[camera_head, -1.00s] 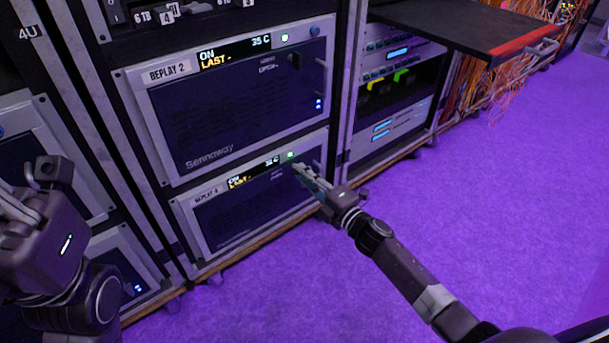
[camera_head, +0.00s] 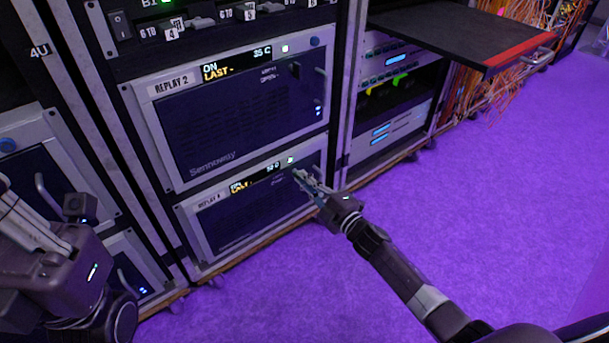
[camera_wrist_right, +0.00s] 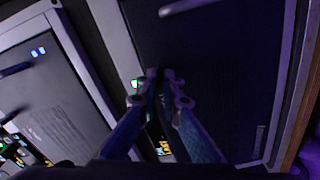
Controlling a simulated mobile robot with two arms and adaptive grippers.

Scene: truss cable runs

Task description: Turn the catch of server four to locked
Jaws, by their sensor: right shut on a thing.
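Server four is the lower unit (camera_head: 240,215), with a small label reading roughly "REPLAY 4" and an ON display (camera_head: 254,182). My right gripper (camera_head: 299,177) reaches its upper right front, just right of the lit status lamp (camera_head: 291,160). In the right wrist view, the fingertips (camera_wrist_right: 160,80) are close together against the dark front panel. They are shut on the catch, which they hide, so its angle cannot be read. My left gripper (camera_head: 30,215) hangs at the left edge, apart from server four; its fingertips are cut off or unclear.
Replay 2 (camera_head: 240,115) sits directly above, with its own dark catch (camera_head: 295,70) and a handle at the right. A black shelf with a red edge (camera_head: 518,56) juts out at the upper right. Orange cables (camera_head: 480,92) hang behind it. The purple floor (camera_head: 510,210) is clear.

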